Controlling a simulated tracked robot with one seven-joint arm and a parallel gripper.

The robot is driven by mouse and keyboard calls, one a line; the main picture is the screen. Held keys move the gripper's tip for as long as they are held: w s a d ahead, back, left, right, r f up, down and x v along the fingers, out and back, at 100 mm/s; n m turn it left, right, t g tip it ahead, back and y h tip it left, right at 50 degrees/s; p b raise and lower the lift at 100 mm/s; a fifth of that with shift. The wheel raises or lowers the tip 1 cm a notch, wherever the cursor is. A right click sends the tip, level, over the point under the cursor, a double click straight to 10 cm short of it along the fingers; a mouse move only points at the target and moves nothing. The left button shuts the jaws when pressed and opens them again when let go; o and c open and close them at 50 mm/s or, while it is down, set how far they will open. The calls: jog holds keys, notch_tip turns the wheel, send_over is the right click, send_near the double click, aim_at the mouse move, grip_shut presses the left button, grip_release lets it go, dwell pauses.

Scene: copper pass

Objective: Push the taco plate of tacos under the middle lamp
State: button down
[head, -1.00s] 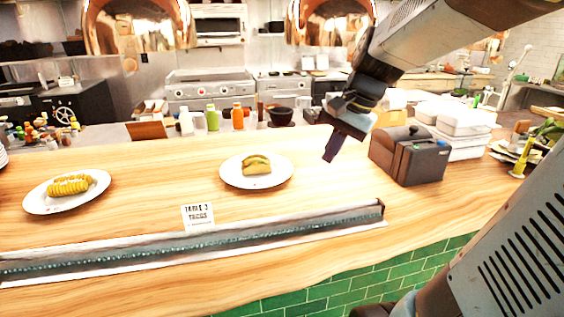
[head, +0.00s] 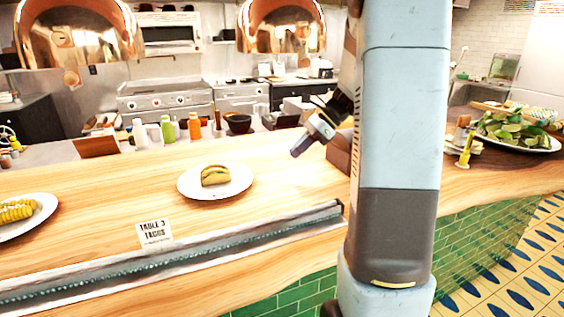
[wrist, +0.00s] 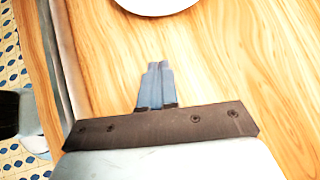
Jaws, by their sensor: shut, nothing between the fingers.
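The taco plate (head: 190,187) is a white round plate with a taco (head: 215,175) on it, resting on the wooden counter. Part of a white plate rim (wrist: 158,4) shows at the top of the wrist view. My gripper (head: 297,152) is shut and empty, above the counter to the right of the taco plate and apart from it. Its closed fingers (wrist: 156,86) show in the wrist view. Two copper lamps, one at the left (head: 80,35) and one further right (head: 281,26), hang over the counter. My arm may hide anything further right.
A plate of corn (head: 30,228) is at the left edge. Bottles (head: 168,128) and a dark bowl (head: 238,123) stand behind.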

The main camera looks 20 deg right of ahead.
send_near(262, 184)
jog(key=x, duration=0.4)
jog(key=shift+a+f, duration=0.15)
jog(key=shift+f, duration=0.15)
jog(key=shift+w+a+r, duration=0.15)
jog(key=shift+w+a, duration=0.05)
jog(key=shift+a, duration=0.95)
jog(key=shift+w+a, duration=0.2)
jog(key=shift+a, duration=0.45)
